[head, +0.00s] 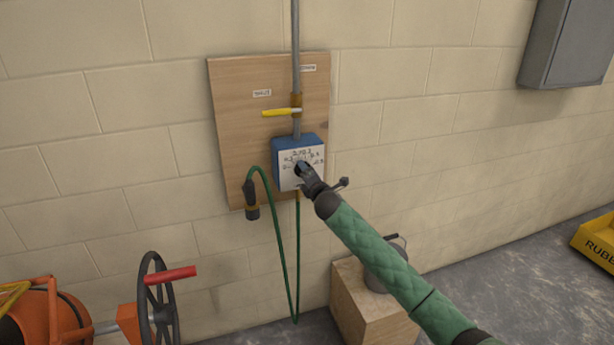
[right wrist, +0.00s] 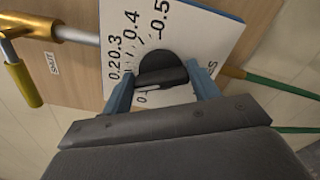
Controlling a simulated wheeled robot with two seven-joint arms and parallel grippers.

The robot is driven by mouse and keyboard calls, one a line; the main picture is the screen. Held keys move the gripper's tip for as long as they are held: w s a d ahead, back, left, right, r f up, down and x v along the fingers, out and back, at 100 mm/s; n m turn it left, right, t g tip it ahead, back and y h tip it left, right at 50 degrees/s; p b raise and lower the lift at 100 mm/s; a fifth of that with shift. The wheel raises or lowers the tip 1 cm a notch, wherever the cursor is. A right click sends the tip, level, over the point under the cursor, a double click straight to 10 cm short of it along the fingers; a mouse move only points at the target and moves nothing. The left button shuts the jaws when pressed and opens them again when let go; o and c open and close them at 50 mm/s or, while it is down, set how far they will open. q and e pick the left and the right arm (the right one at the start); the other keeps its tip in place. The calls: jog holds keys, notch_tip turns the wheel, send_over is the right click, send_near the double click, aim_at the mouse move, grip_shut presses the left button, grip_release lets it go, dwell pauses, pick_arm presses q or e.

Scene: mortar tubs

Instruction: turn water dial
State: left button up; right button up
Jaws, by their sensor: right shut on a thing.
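The water dial is a dark round knob (right wrist: 158,66) on a white face with printed numbers (right wrist: 127,45). The face is the front of a blue box (head: 281,172) on a wooden board in the head view. My right gripper (head: 301,168) reaches the dial from the lower right. In the right wrist view its two blue fingers (right wrist: 162,88) stand on either side of the knob's dark grip bar and are shut on it. The knob's pointer and part of the scale are hidden. My left gripper is in neither view.
A yellow lever valve (head: 282,112) sits on the grey pipe above the box. A green hose (head: 281,240) with a nozzle (head: 251,199) hangs to the left. A wooden block (head: 350,302) with a metal can stands below; an orange mixer (head: 45,315) is at lower left.

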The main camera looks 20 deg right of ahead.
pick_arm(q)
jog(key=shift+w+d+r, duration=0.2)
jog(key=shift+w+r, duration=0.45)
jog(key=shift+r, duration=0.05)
pick_arm(e)
jog(key=shift+f+m, duration=0.1)
jog(key=shift+m, duration=1)
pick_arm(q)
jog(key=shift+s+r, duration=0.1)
pick_arm(e)
jog(key=shift+d, duration=0.1)
jog(key=o, duration=1)
pick_arm(q)
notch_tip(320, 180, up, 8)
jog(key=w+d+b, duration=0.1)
jog(key=b, duration=0.2)
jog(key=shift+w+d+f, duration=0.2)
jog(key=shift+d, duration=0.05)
pick_arm(e)
jog(key=shift+s+d, duration=0.15)
jog(key=shift+s, duration=3.75)
